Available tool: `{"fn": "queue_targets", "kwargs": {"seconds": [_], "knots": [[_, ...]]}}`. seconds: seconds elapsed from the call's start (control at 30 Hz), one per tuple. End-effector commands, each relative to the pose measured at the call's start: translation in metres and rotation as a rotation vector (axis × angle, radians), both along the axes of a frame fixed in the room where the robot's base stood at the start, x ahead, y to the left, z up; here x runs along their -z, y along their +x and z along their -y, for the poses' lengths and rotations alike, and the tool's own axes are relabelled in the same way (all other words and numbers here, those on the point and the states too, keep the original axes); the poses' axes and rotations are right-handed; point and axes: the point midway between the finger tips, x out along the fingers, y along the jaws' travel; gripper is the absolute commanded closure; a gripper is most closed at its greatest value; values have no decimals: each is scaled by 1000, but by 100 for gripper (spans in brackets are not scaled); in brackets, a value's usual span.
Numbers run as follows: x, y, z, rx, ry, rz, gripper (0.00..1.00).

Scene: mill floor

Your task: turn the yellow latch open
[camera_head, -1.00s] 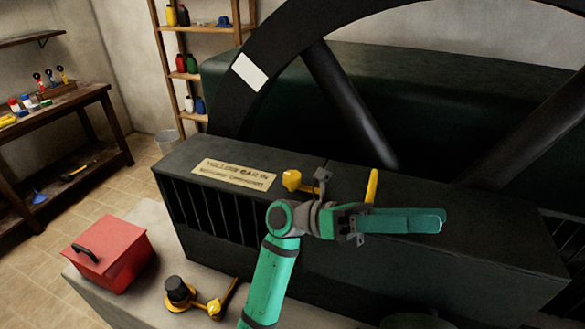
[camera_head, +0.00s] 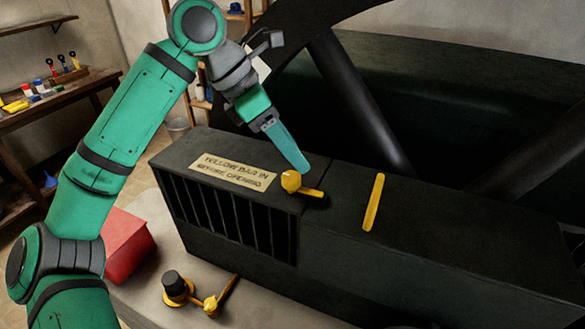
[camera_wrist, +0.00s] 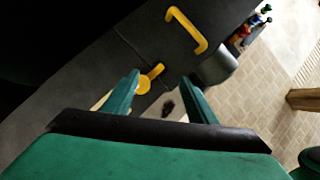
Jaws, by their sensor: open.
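The yellow latch (camera_head: 291,182) sits on top of the dark housing (camera_head: 335,215); its round knob is at the left and its short bar points right. My gripper (camera_head: 303,168) is above it, fingers pointing down, with the tips close to the knob in the head view. In the wrist view the latch (camera_wrist: 148,79) shows between my two spread green fingers (camera_wrist: 160,86), a little nearer the left one. The gripper is open and holds nothing. Whether a finger touches the latch I cannot tell.
A yellow bar handle (camera_head: 374,202) stands on the housing right of the latch. A label plate (camera_head: 233,172) lies left of it. A dark wheel with thick spokes (camera_head: 360,105) rises behind. A red box (camera_head: 126,246) and a black-and-yellow part (camera_head: 178,288) stand in front.

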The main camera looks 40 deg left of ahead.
Motion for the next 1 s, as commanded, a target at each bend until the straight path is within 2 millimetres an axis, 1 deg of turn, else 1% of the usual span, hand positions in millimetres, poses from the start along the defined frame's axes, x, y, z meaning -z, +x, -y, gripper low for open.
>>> {"fn": "queue_targets", "kwargs": {"seconds": [0.03,0.13,0.23,0.37,0.47,0.8,1.0], "knots": [[-6,-7,-13,-28,47,-20,48],[-12,-17,-31,-66,110,-53,48],[-16,-23,-40,-88,143,-72,48],[-12,-24,-44,-96,156,-80,48],[-1,-20,-41,-95,154,-78,48],[54,0,-28,-93,152,-77,48],[75,8,-23,-93,153,-76,48]]}}
